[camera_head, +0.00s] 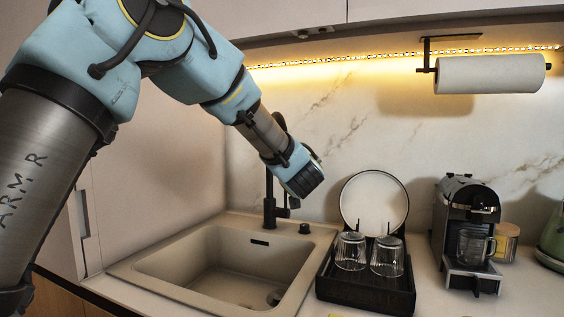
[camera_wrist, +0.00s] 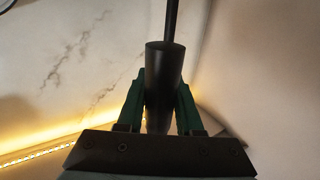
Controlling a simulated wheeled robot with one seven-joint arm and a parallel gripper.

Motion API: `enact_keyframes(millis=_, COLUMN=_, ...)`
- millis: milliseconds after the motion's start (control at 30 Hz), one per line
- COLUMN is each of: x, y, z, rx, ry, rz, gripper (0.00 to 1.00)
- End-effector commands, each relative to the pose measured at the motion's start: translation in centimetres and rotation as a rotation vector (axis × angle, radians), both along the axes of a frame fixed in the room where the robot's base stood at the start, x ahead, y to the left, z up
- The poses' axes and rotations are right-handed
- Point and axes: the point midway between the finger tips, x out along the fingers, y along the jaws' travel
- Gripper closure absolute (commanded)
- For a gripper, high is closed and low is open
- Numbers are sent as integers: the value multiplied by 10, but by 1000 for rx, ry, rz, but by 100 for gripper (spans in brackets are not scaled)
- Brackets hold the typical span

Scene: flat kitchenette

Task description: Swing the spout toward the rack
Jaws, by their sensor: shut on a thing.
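The black faucet (camera_head: 269,211) stands upright behind the sink (camera_head: 150,268), its upper part mostly hidden behind my arm. In the wrist view its dark cylindrical spout (camera_wrist: 163,72) lies between the two green fingers of my gripper (camera_wrist: 162,98), which are shut on it. In the head view my gripper (camera_head: 304,180) is beside the upper faucet, above the back right of the sink; its fingers are hard to make out there. The black rack (camera_head: 364,293) is on the counter right of the sink, holding a white plate (camera_head: 373,199) and two upturned glasses (camera_head: 350,252).
A coffee machine (camera_head: 466,222) with a glass cup (camera_head: 473,247) stands right of the rack. A green kettle (camera_head: 553,236) is at the right edge. A paper towel roll (camera_head: 490,74) hangs above. The marble wall (camera_head: 330,120) is close behind the faucet.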

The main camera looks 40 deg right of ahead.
Motion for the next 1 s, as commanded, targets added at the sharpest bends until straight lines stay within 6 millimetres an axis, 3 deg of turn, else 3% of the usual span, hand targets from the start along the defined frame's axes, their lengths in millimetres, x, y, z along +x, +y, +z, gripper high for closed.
enact_keyframes(millis=100, x=-1, y=-1, z=0, rx=1, ry=0, rz=-3, gripper=100)
enact_keyframes(millis=133, x=-1, y=-1, z=0, rx=1, ry=0, rz=-3, gripper=62)
enact_keyframes(millis=367, x=0, y=0, z=0, rx=0, ry=0, rz=-2, gripper=36)
enact_keyframes(millis=700, x=-4, y=2, z=0, rx=0, ry=0, rz=-2, gripper=35)
enact_keyframes(millis=1000, x=-49, y=27, z=-2, rx=0, ry=-1, rz=-5, gripper=35)
